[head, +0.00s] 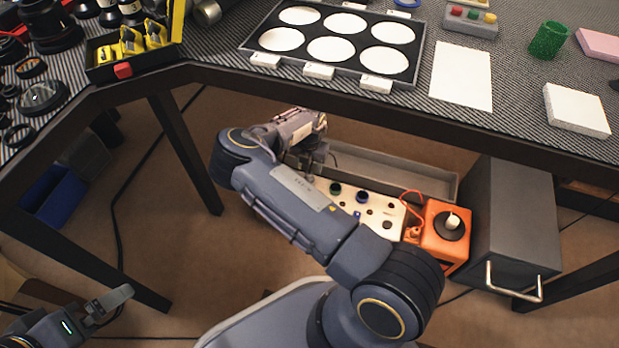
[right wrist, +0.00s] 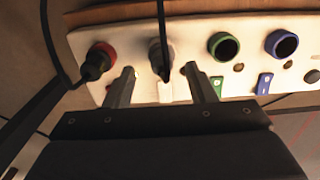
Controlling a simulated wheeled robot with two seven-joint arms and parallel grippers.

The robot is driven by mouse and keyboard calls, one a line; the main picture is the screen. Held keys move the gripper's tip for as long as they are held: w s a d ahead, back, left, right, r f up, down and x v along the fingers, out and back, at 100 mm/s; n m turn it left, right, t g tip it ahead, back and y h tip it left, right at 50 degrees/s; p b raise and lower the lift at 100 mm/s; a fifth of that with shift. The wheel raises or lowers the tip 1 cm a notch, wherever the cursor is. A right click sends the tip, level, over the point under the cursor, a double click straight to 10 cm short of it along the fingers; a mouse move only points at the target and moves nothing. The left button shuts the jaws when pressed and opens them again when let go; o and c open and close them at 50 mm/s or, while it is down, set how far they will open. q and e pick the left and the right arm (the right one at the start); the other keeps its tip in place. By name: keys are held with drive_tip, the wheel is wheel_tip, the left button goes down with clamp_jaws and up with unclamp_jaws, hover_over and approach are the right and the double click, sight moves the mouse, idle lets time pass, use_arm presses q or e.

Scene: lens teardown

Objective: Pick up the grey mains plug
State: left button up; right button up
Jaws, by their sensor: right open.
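The grey mains plug (right wrist: 160,58) is upright in a white socket strip (right wrist: 190,38), with a dark cable rising from it. My right gripper (right wrist: 160,70) is open in the right wrist view, its two fingers on either side of the plug with a visible gap to each. In the head view my right gripper (head: 318,158) is under the table at the strip's left end, and the arm hides the grey plug. My left gripper (head: 106,306) is at the lower left, apart from everything; its jaw gap is unclear.
On the strip (head: 352,198), a black plug (right wrist: 97,62) sits in the red socket; green (right wrist: 223,46) and blue (right wrist: 281,44) sockets look empty. An orange box (head: 440,250) and grey cabinet (head: 515,220) stand to the right. The table edge (head: 440,118) overhangs the arm.

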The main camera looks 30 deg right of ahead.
sight(309, 173)
drive_tip(key=f+b, duration=0.1)
drive_tip(key=f, duration=0.2)
drive_tip(key=shift+s, duration=0.2)
drive_tip(key=shift+f+b, duration=0.4)
drive_tip(key=shift+a, duration=0.1)
clamp_jaws()
